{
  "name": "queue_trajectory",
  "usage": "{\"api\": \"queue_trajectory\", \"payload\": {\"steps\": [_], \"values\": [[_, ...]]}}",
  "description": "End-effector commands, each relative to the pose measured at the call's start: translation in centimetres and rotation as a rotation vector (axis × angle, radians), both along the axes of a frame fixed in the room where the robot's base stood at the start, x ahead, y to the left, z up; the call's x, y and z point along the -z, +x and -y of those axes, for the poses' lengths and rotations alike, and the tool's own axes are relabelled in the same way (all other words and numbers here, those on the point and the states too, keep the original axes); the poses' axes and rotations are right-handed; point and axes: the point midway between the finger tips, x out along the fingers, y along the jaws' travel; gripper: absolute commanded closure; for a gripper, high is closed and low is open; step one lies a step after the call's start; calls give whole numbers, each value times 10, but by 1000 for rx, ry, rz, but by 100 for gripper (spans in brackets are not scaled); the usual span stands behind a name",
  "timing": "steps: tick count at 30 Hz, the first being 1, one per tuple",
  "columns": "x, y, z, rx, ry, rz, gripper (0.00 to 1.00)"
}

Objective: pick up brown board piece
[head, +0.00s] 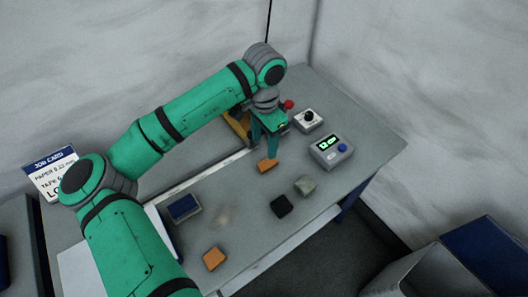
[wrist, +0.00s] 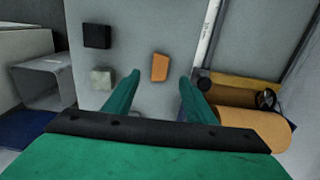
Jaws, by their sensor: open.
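An orange-brown board piece (head: 267,165) lies on the grey worktable, just below my gripper's fingers in the head view. It also shows in the wrist view (wrist: 160,67), ahead of the gap between my green fingers. My gripper (wrist: 160,80) is open and empty, with the fingers spread on either side of the line to the piece. In the head view, my gripper (head: 272,152) points down over the table. I cannot tell its exact height. A second orange-brown piece (head: 214,258) lies near the table's front edge.
A black piece (head: 281,206) and a grey piece (head: 305,185) lie nearby. A box with a green display (head: 330,152) and a knob box (head: 307,120) stand to the right. Brown rolls (wrist: 250,120) sit right of my gripper in the wrist view. A dark blue pad (head: 184,208) lies left.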

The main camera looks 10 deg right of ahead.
Motion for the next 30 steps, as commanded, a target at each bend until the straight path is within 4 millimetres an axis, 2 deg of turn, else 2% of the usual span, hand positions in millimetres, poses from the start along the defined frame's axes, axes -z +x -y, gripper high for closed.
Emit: {"api": "queue_trajectory", "payload": {"steps": [9, 17, 25, 30], "values": [[42, 0, -1, -2, 1, -3, 49], [60, 0, 0, -2, 1, -1, 49], [96, 1, 5, -1, 1, -2, 49], [106, 1, 5, -1, 1, 0, 49]]}}
